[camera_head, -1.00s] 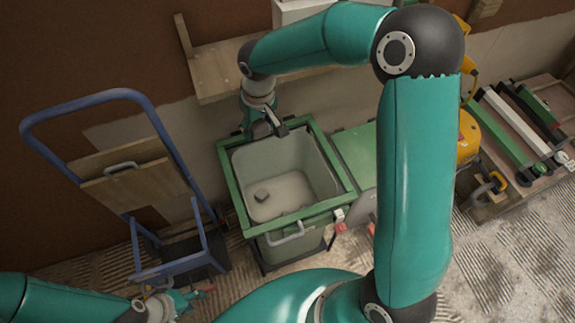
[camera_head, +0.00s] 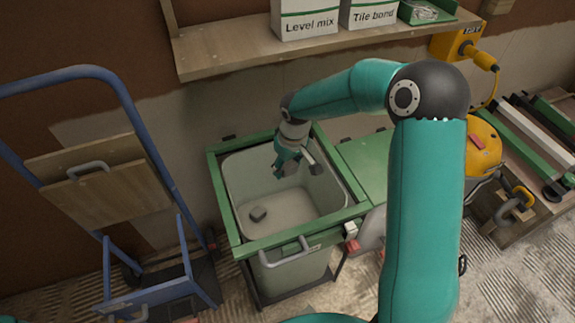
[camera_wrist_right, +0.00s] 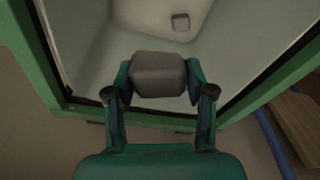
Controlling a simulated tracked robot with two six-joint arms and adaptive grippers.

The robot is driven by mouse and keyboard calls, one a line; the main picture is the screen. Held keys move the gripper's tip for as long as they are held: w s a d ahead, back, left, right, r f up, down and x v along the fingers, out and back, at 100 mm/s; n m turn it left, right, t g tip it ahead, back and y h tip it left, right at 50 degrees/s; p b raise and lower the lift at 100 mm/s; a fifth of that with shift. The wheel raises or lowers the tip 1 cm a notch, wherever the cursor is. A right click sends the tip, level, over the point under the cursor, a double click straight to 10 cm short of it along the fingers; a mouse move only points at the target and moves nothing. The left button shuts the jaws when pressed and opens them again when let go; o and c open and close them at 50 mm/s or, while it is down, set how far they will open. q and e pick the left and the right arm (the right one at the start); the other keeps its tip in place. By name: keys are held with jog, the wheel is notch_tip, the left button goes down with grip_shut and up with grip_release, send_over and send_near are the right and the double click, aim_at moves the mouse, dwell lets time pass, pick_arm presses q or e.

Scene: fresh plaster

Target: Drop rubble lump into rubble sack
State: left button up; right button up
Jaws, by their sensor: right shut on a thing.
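The rubble sack (camera_head: 240,178) is a pale grey-green, open-topped container in a green frame, at the middle of the head view. One grey lump (camera_head: 258,214) lies on its bottom; it also shows in the wrist view (camera_wrist_right: 181,22). My right gripper (camera_head: 281,172) points down over the back part of the opening. In the right wrist view my right gripper (camera_wrist_right: 158,78) is shut on a grey rubble lump (camera_wrist_right: 158,73), held between both fingers above the sack's inside. The held lump cannot be made out in the head view. My left gripper is out of view.
A blue hand truck (camera_head: 135,115) stands left of the sack. A wooden shelf (camera_head: 350,47) with boxes is on the wall behind. A green panel (camera_head: 365,160) and a yellow machine (camera_head: 483,145) are to the right.

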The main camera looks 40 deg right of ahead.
aim_at(292, 168)
jog(key=shift+f+b, duration=1.2)
jog(key=shift+f, duration=0.9)
jog(key=o, duration=1.3)
jog(key=shift+o, duration=0.2)
jog(key=r, duration=0.4)
jog(key=s+r, duration=0.1)
jog(key=r, duration=0.7)
jog(key=shift+s+d, duration=0.1)
jog(key=shift+s, duration=0.25)
jog(key=shift+s+f, duration=0.1)
